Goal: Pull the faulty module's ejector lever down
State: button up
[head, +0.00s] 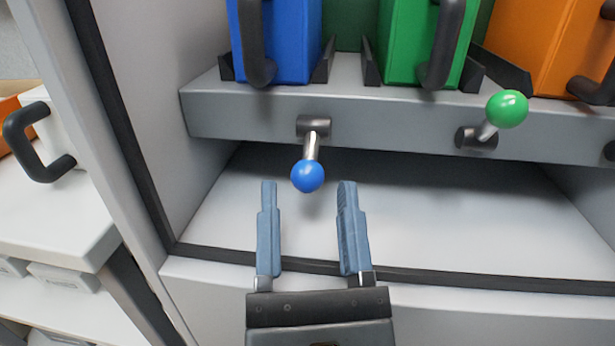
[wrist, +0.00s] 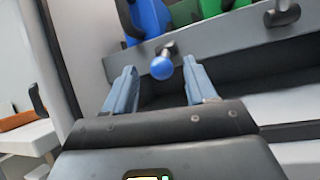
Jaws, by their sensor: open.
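A lever with a blue ball knob (head: 308,176) sticks out of the grey shelf front below the blue module (head: 285,40); it points outward and slightly down. The knob also shows in the wrist view (wrist: 162,68). A lever with a green knob (head: 506,109) sits below the green module (head: 412,45) and points up and outward. My gripper (head: 307,186) is open and empty, its fingertips to the left and right of the blue knob in the picture. The wrist view also shows the knob between the fingers, a little beyond them. I cannot tell which module is faulty.
An orange module (head: 550,45) stands at the right in the rack. The cabinet's side wall and dark edge (head: 120,130) stand to the left. A white bench (head: 55,215) with a black-handled white module is further left. The bay below the shelf is empty.

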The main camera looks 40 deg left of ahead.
jog(key=shift+v, duration=1.05)
